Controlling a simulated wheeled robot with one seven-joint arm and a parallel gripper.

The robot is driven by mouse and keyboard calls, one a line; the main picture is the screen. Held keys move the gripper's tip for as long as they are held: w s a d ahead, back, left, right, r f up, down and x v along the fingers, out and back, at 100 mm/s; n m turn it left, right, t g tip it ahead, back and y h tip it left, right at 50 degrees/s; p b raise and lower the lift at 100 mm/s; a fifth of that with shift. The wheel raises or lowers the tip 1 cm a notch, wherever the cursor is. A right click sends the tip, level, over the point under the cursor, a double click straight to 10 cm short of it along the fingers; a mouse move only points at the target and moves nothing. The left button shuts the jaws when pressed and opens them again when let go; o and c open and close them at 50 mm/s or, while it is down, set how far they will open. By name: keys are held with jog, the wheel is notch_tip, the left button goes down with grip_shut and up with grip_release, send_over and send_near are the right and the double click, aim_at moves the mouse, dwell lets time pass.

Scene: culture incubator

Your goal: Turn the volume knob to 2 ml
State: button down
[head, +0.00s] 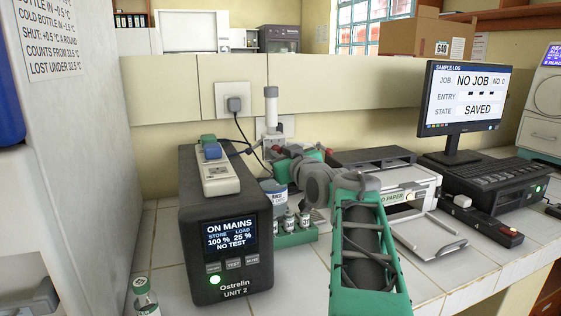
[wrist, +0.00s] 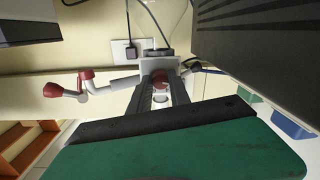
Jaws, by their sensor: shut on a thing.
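The dispenser is a white upright column (head: 271,107) beside the dark power unit in the head view. A bottle with a blue-grey label (head: 273,194) stands below it, partly hidden by my arm. In the wrist view, a red knob (wrist: 160,77) sits in front of a pale block, between the tips of my gripper (wrist: 160,92). The jaws are shut on this knob. A white spout (wrist: 113,84) with red caps runs off to the left there. In the head view my wrist hides the knob. I cannot read a volume mark.
The power unit (head: 226,229) stands close left of my arm, with a power strip (head: 219,171) on top. Small vials in a green rack (head: 297,236) stand beside it. A printer (head: 395,180) and a monitor (head: 466,107) reading "NO JOB" are to the right.

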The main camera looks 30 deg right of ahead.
dwell(0.4)
jog(key=c, duration=1.2)
grip_release()
jog(key=v, duration=0.7)
jog(key=shift+s+a, duration=0.2)
jog(key=shift+s, duration=0.2)
jog(key=shift+a, duration=0.1)
